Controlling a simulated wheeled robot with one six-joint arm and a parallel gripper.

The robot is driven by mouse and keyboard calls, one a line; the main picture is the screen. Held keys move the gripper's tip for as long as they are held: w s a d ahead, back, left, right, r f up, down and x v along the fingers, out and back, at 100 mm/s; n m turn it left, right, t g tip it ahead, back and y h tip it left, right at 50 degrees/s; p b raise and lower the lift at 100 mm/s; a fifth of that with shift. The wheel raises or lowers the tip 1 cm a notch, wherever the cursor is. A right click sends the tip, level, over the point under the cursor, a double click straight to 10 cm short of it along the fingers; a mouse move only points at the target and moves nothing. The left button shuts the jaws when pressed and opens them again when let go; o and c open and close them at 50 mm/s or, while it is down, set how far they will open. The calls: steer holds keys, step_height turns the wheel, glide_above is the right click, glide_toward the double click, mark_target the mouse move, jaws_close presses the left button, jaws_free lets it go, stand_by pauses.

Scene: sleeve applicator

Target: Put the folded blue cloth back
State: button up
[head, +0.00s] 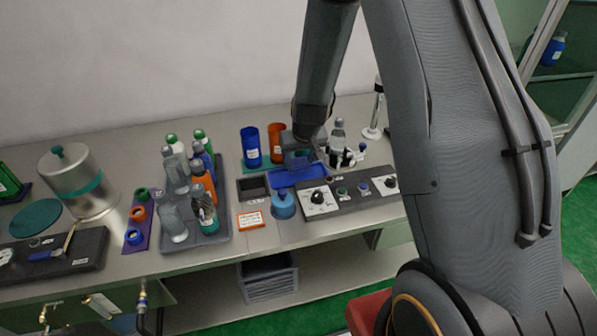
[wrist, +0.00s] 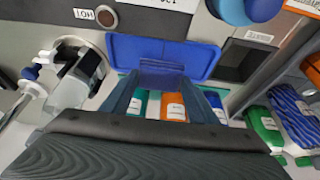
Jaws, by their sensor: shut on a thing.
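The folded blue cloth (wrist: 162,73) is a dark blue strip between the fingertips of my gripper (wrist: 161,84) in the wrist view. My gripper is shut on it. A shallow blue tray (wrist: 205,58) lies right below and behind the cloth in that view. In the head view my gripper (head: 304,160) hangs over the back part of the blue tray (head: 285,179). The fingers partly hide the cloth there, and I cannot tell whether it touches the tray floor.
Blue (head: 250,147) and orange (head: 277,143) containers stand behind the tray. A round blue vessel (head: 283,206) and a knobbed panel (head: 345,199) are in front. A dark open bin (head: 253,187) is to its left, then a rack of bottles (head: 213,235). Small glassware (head: 338,136) stands close on the right.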

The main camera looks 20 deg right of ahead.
mark_target(300, 165)
steer(key=shift+f+b, duration=2)
steer(key=shift+b, duration=0.45)
steer(key=shift+f, duration=0.1)
steer(key=o, duration=1)
steer(key=p+v, duration=0.9)
steer(key=v, duration=0.4)
steer(key=s+r, duration=0.4)
steer(key=s, duration=0.2)
steer(key=s+r+g, duration=0.1)
steer(key=s+r, duration=0.2)
steer(key=s, duration=0.4)
steer(key=s+r+g, duration=0.1)
steer(key=s+r, duration=0.3)
steer(key=s, duration=0.3)
steer(key=shift+r, duration=0.35)
